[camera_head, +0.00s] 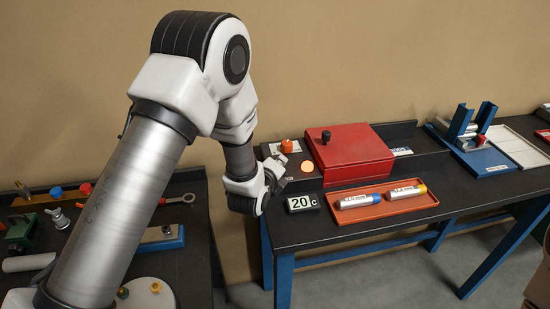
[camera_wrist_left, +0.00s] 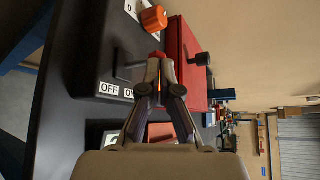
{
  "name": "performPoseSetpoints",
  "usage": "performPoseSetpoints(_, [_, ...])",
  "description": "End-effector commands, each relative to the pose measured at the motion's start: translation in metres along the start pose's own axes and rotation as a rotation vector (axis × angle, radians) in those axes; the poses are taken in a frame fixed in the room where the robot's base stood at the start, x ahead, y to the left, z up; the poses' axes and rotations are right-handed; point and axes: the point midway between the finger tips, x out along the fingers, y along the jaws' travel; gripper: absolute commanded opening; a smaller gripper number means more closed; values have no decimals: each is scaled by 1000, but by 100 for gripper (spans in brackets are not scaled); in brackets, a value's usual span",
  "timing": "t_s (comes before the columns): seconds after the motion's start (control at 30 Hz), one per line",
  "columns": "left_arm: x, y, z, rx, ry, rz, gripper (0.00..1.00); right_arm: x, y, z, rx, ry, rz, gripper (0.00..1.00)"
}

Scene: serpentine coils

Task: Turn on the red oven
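The red oven (camera_head: 350,155) sits on the dark bench with its red lid down and a black knob (camera_head: 326,136) on top. Its black front panel carries an orange dial (camera_head: 287,146) and a round orange button or lamp (camera_head: 307,166). My left gripper (camera_head: 276,172) is at the panel's left front. In the left wrist view its fingertips (camera_wrist_left: 160,60) are together with nothing visible held. They point toward the panel between the orange dial (camera_wrist_left: 154,18) and the red box (camera_wrist_left: 185,65). OFF and ON labels (camera_wrist_left: 109,89) lie beside the fingers; a dark switch beside them is partly hidden. My right gripper is not in view.
A display (camera_head: 303,203) reads 20 C at the bench front. An orange tray (camera_head: 385,208) beside it holds two labelled cylinders. A blue stand (camera_head: 470,135) is farther right. A second bench with tools stands left, partly behind my left arm.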

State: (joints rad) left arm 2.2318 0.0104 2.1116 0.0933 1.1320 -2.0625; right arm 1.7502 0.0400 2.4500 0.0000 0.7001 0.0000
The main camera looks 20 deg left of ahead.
Motion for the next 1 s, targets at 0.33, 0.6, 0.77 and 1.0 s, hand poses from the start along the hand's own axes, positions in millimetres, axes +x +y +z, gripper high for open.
performPoseSetpoints(0.33, [5, -5, -6, 96, 0, 71, 0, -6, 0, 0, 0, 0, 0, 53])
performPoseSetpoints(0.6, [3, -10, -4, 95, 0, 70, 0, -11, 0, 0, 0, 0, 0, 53])
performPoseSetpoints(0.77, [0, -17, 0, 95, 0, 69, 0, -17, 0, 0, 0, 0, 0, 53])
performPoseSetpoints(1.0, [0, -18, 1, 95, 0, 70, 0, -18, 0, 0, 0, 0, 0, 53])
